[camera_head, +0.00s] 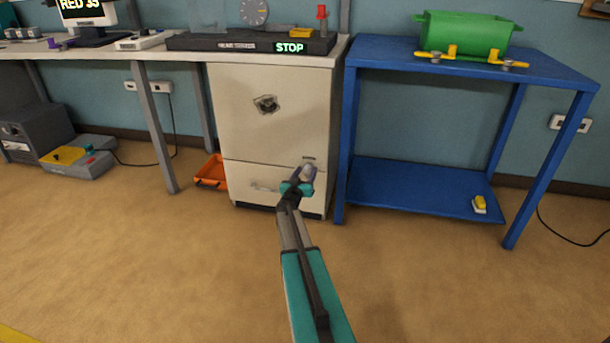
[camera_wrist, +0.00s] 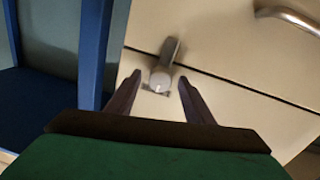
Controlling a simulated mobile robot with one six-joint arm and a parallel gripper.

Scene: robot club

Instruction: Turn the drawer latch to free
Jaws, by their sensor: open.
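The drawer latch (camera_wrist: 163,70) is a small grey lever with a round pale knob on the cream cabinet front, by the seam between the upper panel and the lower drawer. In the wrist view it lies between and just beyond the fingertips of my gripper (camera_wrist: 157,82). My gripper is open, with a dark finger on either side and a gap to the latch. In the head view my gripper (camera_head: 304,172) is in front of the drawer's upper right corner and hides most of the latch. The drawer (camera_head: 240,196) looks closed; its metal handle (camera_wrist: 290,18) is at the upper right in the wrist view.
A blue table (camera_head: 430,188) with a lower shelf stands right of the cabinet; its leg (camera_wrist: 95,50) is close to my gripper. An orange tray (camera_head: 211,173) lies on the floor left of the cabinet. The floor in front is clear.

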